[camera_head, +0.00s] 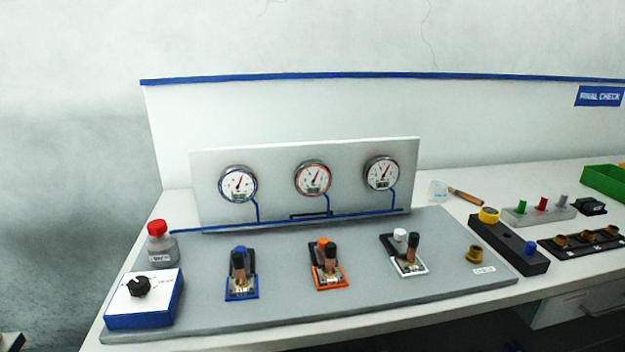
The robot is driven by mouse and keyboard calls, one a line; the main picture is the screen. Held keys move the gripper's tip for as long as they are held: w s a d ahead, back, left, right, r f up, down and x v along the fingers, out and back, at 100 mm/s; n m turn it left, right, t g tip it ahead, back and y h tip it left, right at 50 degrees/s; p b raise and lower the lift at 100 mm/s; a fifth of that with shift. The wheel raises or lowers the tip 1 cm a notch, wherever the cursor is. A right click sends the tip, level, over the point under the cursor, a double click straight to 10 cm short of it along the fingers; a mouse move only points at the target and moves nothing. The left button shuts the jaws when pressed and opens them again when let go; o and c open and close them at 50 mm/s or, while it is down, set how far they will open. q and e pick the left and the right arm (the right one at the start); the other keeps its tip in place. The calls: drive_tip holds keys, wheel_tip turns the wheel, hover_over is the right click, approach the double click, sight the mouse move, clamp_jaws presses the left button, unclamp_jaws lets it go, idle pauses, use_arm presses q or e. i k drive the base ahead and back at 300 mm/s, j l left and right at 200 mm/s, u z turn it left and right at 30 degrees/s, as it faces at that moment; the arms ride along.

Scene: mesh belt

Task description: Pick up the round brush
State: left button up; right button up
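A brush-like tool lies on the white bench behind the right end of the grey panel. Its brown wooden handle (466,197) points right and slightly toward me. Its pale, whitish head (438,188) is at the left end; its exact shape is too small to tell. It looks like the round brush. Nothing touches it that I can see. Neither of my grippers shows in the head view.
A black block with a yellow knob (488,215) stands right of the panel. A green bin (605,180) is far right.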

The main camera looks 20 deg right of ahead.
sight(479, 202)
drive_tip(key=i+l+z, duration=0.15)
drive_tip(key=l+z, duration=0.25)
drive_tip(key=i+l+z, duration=0.2)
drive_tip(key=l+z, duration=0.15)
drive_tip(key=i+l+z, duration=0.25)
drive_tip(key=z, duration=0.15)
drive_tip(key=u, duration=0.25)
drive_tip(key=l+u, duration=0.3)
drive_tip(key=l, duration=0.15)
drive_tip(key=k+l+u, duration=0.15)
drive_tip(key=l+u, duration=0.2)
drive_tip(key=k+l+u, duration=0.15)
drive_tip(key=l+u, duration=0.15)
drive_tip(key=l, duration=0.15)
